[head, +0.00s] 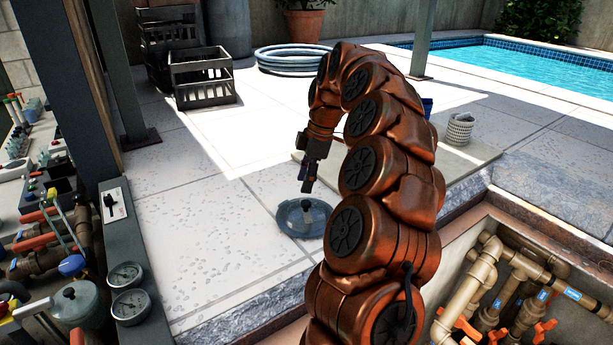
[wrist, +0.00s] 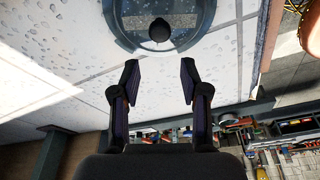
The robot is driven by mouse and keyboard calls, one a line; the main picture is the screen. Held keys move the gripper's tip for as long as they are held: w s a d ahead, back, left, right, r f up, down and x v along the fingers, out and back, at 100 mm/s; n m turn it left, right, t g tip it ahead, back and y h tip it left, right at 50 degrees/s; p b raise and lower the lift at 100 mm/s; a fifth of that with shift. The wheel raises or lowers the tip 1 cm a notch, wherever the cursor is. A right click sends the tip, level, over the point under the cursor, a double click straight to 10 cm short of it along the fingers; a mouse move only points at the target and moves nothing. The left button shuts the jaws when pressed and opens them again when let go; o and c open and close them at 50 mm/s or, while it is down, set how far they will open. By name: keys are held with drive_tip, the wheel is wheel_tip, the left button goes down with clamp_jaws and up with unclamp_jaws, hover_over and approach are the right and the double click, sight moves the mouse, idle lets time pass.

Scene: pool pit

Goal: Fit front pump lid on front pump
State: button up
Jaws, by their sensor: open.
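A round, clear lid with a dark centre knob, which looks like the front pump lid (head: 303,217), lies flat on the pale paving near the pit edge. In the wrist view the lid (wrist: 160,45) is at the top, just beyond my fingertips, its knob roughly midway between them. My gripper (head: 307,184) is open and empty, pointing down above the lid, apart from it. It also shows in the wrist view (wrist: 160,82), fingers spread. I cannot tell the front pump apart for certain; a grey-green rounded vessel (head: 78,303) with a dark top knob stands at the lower left.
Gauges (head: 130,290), a switch box (head: 113,205) and pipes with valves crowd the left by a dark post (head: 70,90). A pit with tan pipes (head: 478,280) opens at lower right. Crates (head: 203,77) and a coiled hose (head: 290,58) stand behind. The paving between is clear.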

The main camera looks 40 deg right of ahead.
sight(307, 202)
drive_tip(key=shift+s+d+b+x, duration=0.1)
drive_tip(key=shift+d+b+x, duration=0.15)
drive_tip(key=shift+x, duration=0.65)
drive_tip(key=shift+s+d+b+x, duration=0.15)
drive_tip(key=shift+b+x, duration=0.2)
drive_tip(key=shift+x, duration=0.55)
drive_tip(key=shift+s+d+b+x, duration=0.15)
drive_tip(key=shift+b+x, duration=0.15)
drive_tip(key=shift+x, duration=0.6)
drive_tip(key=shift+d+b+x, duration=0.15)
drive_tip(key=shift+b+x, duration=0.3)
drive_tip(key=shift+x, duration=0.25)
drive_tip(key=shift+d+b+x, duration=0.15)
drive_tip(key=shift+b+x, duration=0.3)
drive_tip(key=shift+x, duration=0.25)
drive_tip(key=shift+s+a+f, duration=0.1)
drive_tip(key=shift+s+f, duration=0.05)
